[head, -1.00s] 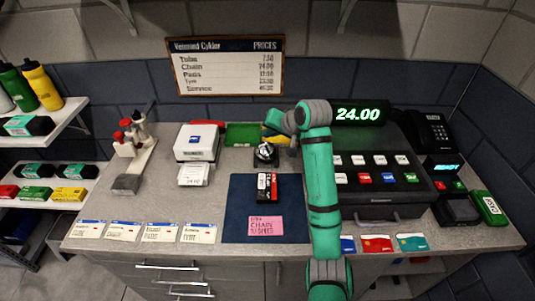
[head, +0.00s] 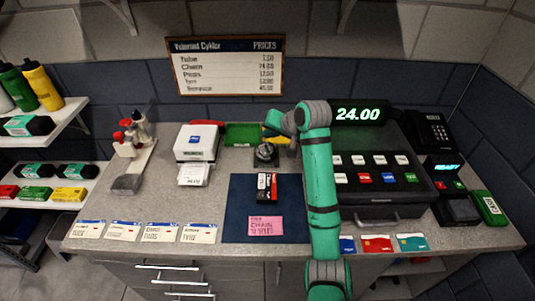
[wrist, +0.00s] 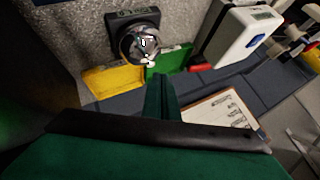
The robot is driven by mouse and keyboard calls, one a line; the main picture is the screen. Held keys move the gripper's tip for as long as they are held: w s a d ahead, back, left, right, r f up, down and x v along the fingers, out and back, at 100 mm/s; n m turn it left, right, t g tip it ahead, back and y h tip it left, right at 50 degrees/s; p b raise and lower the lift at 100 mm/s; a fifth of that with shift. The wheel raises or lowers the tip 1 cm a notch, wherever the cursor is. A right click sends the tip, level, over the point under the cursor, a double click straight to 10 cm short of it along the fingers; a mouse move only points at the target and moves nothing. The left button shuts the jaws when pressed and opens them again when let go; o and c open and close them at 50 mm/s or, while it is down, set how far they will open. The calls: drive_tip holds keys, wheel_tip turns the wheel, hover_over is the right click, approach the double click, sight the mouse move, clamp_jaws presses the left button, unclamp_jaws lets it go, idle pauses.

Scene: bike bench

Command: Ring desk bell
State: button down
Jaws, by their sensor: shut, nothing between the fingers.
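The desk bell (head: 265,153) is a small silver dome on a dark square base, on the counter just behind the blue mat. In the wrist view the bell (wrist: 140,43) shows near the top, upside down, with its dark base around it. My gripper (wrist: 160,86) is shut and empty. Its green and black parts fill the lower part of the wrist view, with the bell beyond the tip. In the head view my gripper (head: 277,121) hangs over the back of the bell area. Its tips are hard to make out, and I cannot tell any contact with the bell.
Yellow (wrist: 115,80) and green (head: 243,134) trays lie behind the bell. A white printer (head: 196,143) stands left, the cash register (head: 375,160) right. A small black-and-red box (head: 267,187) and pink note (head: 265,226) lie on the blue mat (head: 237,200). A price board (head: 225,66) hangs behind.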

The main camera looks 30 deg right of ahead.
drive_tip(key=shift+f, duration=0.3)
drive_tip(key=shift+f, duration=0.5)
idle(0.7)
drive_tip(key=shift+r, duration=0.95)
wheel_tip(320, 180, up, 6)
idle(0.7)
idle(0.3)
drive_tip(key=shift+w, duration=0.15)
